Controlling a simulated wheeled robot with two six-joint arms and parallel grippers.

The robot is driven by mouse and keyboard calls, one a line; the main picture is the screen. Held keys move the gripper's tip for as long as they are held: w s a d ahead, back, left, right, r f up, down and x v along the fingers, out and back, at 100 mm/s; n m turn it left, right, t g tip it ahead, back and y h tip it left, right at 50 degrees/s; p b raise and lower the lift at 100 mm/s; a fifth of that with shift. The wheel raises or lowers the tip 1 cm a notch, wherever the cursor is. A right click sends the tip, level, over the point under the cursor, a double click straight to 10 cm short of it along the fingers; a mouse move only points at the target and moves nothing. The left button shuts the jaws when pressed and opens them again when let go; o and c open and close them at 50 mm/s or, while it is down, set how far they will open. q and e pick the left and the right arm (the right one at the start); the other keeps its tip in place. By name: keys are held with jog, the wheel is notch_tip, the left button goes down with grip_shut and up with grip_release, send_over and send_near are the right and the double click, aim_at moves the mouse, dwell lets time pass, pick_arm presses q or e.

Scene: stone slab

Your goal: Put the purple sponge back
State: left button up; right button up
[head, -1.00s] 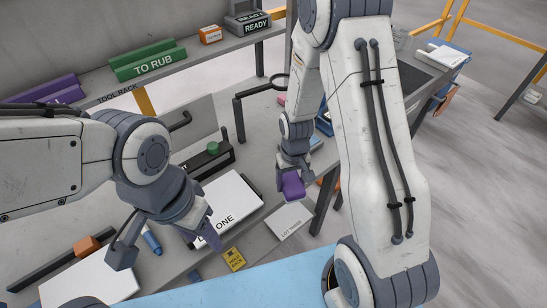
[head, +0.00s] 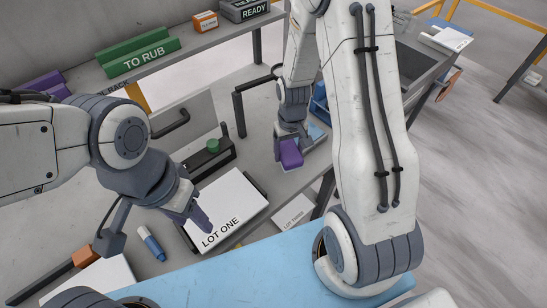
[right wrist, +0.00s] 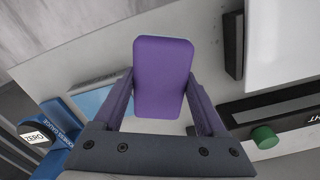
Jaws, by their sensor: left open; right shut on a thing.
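The purple sponge (head: 291,153) is gripped in my right gripper (head: 289,140), over the grey slab right of the LOT ONE board. In the right wrist view the sponge (right wrist: 163,75) sits between the two fingers of the right gripper (right wrist: 163,100). A flat light blue patch (head: 317,136) lies just right of the sponge; the right wrist view shows it partly behind the left finger (right wrist: 90,101). My left gripper (head: 203,218) is open and empty, over the near left corner of the LOT ONE board (head: 232,205). Whether the sponge touches the slab is unclear.
A blue gauge marked ZERO (right wrist: 45,140) stands beside the light blue patch. A black fixture with a green knob (head: 212,146) stands behind the LOT ONE board. A LOT THREE card (head: 293,212) lies near the front edge. A rack with green TO RUB blocks (head: 143,60) runs along the back.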

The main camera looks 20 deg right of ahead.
aim_at(274, 166)
jog(key=w+a+f+p, duration=0.1)
jog(key=w+a+f, duration=0.2)
jog(key=shift+w+a, duration=0.15)
notch_tip(274, 166, down, 4)
jog(key=shift+r+p, duration=0.2)
jog(key=shift+p, duration=0.5)
jog(key=shift+f, duration=0.2)
